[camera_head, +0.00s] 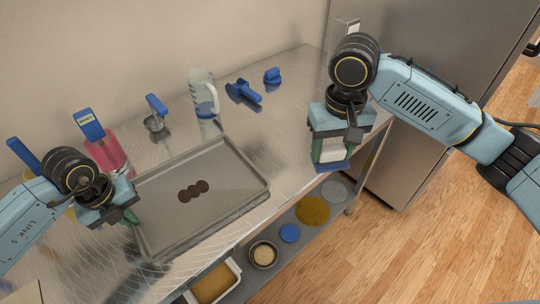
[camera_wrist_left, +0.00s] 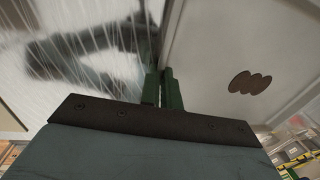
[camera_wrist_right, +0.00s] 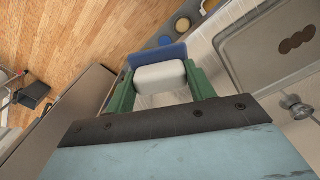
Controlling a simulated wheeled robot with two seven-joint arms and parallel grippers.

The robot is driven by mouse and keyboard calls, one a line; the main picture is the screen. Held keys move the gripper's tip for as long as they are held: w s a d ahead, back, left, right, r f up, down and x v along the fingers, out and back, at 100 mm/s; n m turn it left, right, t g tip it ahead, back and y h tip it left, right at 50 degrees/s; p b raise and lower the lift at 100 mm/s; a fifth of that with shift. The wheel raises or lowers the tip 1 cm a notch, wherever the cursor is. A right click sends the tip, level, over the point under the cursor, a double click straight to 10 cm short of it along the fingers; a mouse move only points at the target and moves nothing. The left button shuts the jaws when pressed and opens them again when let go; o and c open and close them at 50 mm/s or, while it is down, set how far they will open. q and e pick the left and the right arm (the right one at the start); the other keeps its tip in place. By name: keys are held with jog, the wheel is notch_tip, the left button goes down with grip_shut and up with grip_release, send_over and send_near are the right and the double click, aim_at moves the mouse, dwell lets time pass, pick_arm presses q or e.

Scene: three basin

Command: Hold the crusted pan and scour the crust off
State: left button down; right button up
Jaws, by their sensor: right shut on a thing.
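The crusted pan (camera_head: 225,208), a grey tray, lies on the metal counter with a dark brown crust patch (camera_head: 193,190) on its floor. Pan and crust (camera_wrist_left: 250,83) also show in the left wrist view. My left gripper (camera_head: 128,218) is at the pan's left edge. Its green fingers (camera_wrist_left: 162,90) are close together beside the rim; whether they clamp it is unclear. My right gripper (camera_head: 331,148) is shut on a white block with a blue pad (camera_wrist_right: 160,75), probably the scourer. It is held clear of the pan, to its upper right.
Behind the pan stand a red bottle with a blue top (camera_head: 105,150), a blue-handled tool (camera_head: 156,112), a clear jug (camera_head: 202,92) and blue items (camera_head: 243,93). A lower shelf holds a tray (camera_head: 213,284) and round items. A fridge (camera_head: 425,60) stands right.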

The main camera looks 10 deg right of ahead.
jog(key=w+a+f+m, duration=0.2)
jog(key=w+a+m, duration=0.1)
jog(key=a+m, duration=1.2)
jog(key=w+a+f+m, duration=0.1)
jog(key=w+a+m, duration=0.3)
jog(key=a+m, duration=1.1)
jog(key=shift+f+m, duration=0.3)
jog(key=shift+f, duration=0.05)
jog(key=shift+w, duration=0.1)
